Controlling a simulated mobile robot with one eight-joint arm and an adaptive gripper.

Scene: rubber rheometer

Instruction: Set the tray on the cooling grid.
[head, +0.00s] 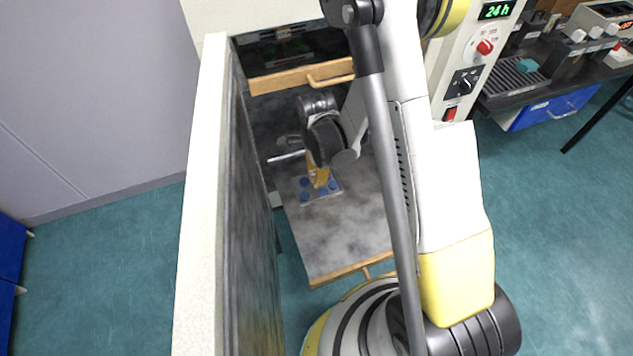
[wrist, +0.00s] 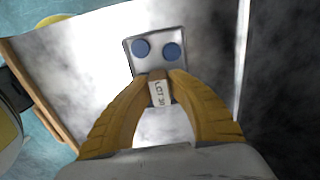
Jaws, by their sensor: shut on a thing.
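The tray is a small pale metal plate with several blue discs on it; in the head view it (head: 310,198) is on or just above a grey mottled shelf. My gripper (head: 320,184), with yellow fingers, is shut on this tab end; the fingers also show in the wrist view (wrist: 158,86). A dark ribbed rack, perhaps the cooling grid (head: 508,82), lies on the bench at upper right, far from my gripper.
The mottled shelf (head: 345,235) is pulled out of a cabinet, with a wooden front bar. A thick open door (head: 207,190) stands close at left. Another wooden-handled shelf (head: 285,81) is above, inside. A control panel (head: 475,60) stands between cabinet and bench.

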